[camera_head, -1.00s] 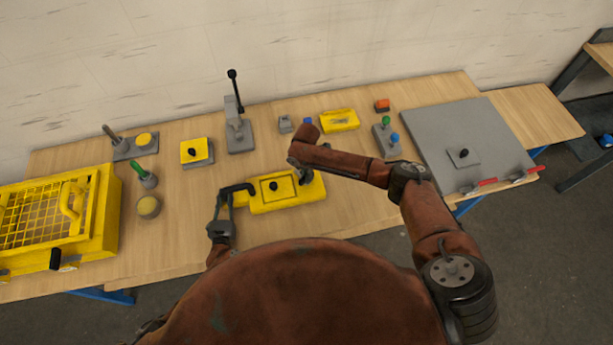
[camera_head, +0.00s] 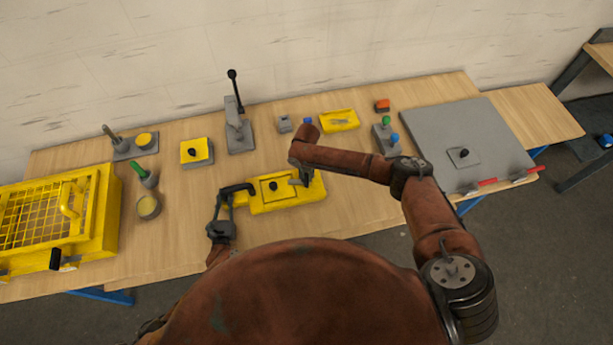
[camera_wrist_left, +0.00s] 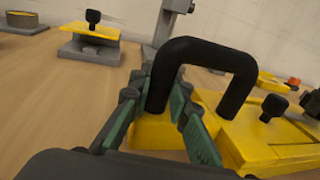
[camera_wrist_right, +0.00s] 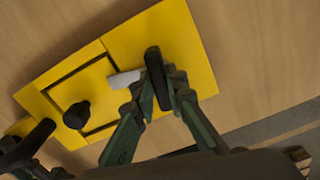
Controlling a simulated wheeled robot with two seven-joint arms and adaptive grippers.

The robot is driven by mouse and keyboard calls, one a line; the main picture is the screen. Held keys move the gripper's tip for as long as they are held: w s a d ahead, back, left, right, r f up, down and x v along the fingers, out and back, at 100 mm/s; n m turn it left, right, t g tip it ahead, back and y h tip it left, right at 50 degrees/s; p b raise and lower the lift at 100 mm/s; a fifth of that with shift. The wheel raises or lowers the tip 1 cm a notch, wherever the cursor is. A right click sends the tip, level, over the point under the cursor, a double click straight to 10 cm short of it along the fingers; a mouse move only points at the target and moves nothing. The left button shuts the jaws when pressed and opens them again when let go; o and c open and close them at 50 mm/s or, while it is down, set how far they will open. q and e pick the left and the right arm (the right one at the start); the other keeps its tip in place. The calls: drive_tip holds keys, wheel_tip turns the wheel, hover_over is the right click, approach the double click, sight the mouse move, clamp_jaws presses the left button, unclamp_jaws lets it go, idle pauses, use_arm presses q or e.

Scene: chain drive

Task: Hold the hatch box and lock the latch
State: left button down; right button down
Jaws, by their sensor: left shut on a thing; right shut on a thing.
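The yellow hatch box (camera_head: 262,207) lies on the bench in front of me. Its lid carries a black knob (camera_head: 273,185), also seen in the right wrist view (camera_wrist_right: 77,115). My left gripper (camera_head: 226,202) is shut on the black arched handle (camera_wrist_left: 215,48) at the box's left end. My right gripper (camera_head: 302,180) is shut on the latch, a black upright grip (camera_wrist_right: 152,66) with a grey tongue (camera_wrist_right: 124,79). The tongue points toward the lid and reaches about its edge; whether it overlaps is unclear. The fingers partly hide the latch.
A yellow mesh-topped box (camera_head: 100,245) stands at the left. Behind the hatch box are a grey lever stand (camera_head: 239,137), a yellow-topped block (camera_head: 196,152) and a yellow tray (camera_head: 340,120). A large grey panel (camera_head: 480,135) is at the right. Bare bench surrounds the hatch box.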

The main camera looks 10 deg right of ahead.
sight(306, 176)
drive_tip(key=shift+n, duration=1.2)
drive_tip(key=c, duration=1.9)
unclamp_jaws()
drive_tip(key=shift+c, duration=0.2)
wheel_tip(306, 176, up, 12)
use_arm(q)
drive_tip(key=c, duration=1.7)
unclamp_jaws()
drive_tip(key=shift+c, duration=0.2)
